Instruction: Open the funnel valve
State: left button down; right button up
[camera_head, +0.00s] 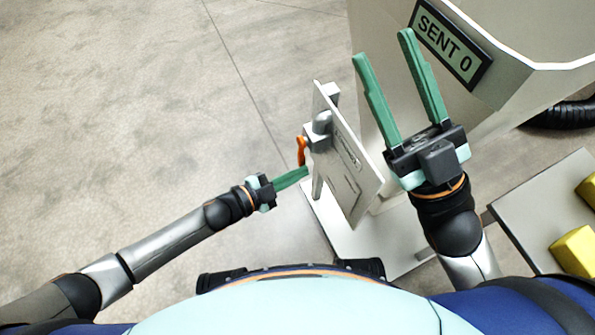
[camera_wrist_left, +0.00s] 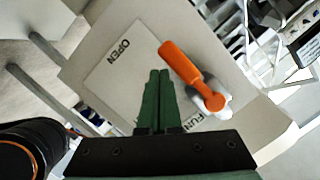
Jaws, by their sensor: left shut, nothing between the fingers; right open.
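The orange valve handle (camera_head: 302,151) sits at the left edge of an upright light-grey panel (camera_head: 350,172). In the left wrist view the handle (camera_wrist_left: 193,72) runs slantwise from a grey pivot at lower right to its free end at upper left, and a white label (camera_wrist_left: 118,62) reads OPEN. My left gripper (camera_head: 306,172) is shut and empty just below the handle; its fingertips (camera_wrist_left: 159,72) lie left of the handle. I cannot tell whether they touch it. My right gripper (camera_head: 381,46) is open and empty, raised in front of the pale machine.
The large pale machine (camera_head: 385,70) carries a black-framed display (camera_head: 451,42) reading SENT 0. At lower right, yellow blocks (camera_head: 575,252) lie on a grey surface (camera_head: 530,215). A black hose (camera_head: 565,112) is at the right. The concrete floor at left is clear.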

pick_arm(q)
jog(key=p+v, duration=0.4)
jog(key=v, duration=0.8)
jog(key=shift+a, duration=0.2)
jog(key=shift+s, duration=0.1)
